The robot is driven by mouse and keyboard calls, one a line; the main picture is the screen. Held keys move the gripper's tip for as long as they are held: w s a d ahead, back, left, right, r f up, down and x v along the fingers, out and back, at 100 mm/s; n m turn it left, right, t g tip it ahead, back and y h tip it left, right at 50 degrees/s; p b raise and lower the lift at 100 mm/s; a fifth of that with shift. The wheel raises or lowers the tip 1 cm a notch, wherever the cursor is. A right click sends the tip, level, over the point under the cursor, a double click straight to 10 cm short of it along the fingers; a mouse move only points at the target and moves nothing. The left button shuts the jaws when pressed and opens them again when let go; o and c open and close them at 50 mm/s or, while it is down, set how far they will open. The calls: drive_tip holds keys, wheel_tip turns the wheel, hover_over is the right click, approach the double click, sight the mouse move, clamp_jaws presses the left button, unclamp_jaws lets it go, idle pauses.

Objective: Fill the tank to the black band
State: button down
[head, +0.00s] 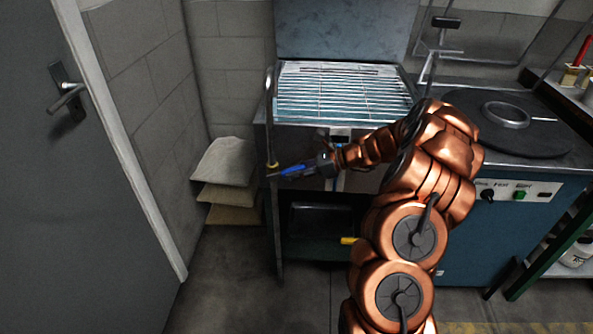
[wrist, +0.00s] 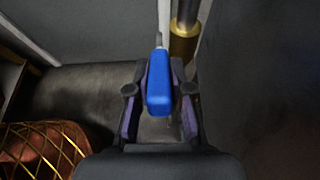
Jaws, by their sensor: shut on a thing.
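A blue handle (head: 291,170) sits at the front left of the steel-topped unit, beside the foot of a thin upright pipe (head: 269,110). My gripper (head: 304,169) is at this handle. In the wrist view the blue handle (wrist: 159,82) lies between the two fingers, and my gripper (wrist: 159,108) is shut on it. A brass fitting (wrist: 184,42) on a dark pipe is just beyond it to the right. I cannot make out a tank level or a black band in either view.
A wire rack (head: 340,92) tops the unit. A yellow handle (head: 350,241) shows low beside my arm. Folded pieces (head: 225,172) are stacked by the wall. A round dark plate (head: 510,122) and a control panel (head: 515,191) are at right. The floor at left is clear.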

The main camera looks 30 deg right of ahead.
drive_tip(key=c, duration=1)
unclamp_jaws()
drive_tip(key=shift+c, duration=0.2)
drive_tip(key=v, duration=1.2)
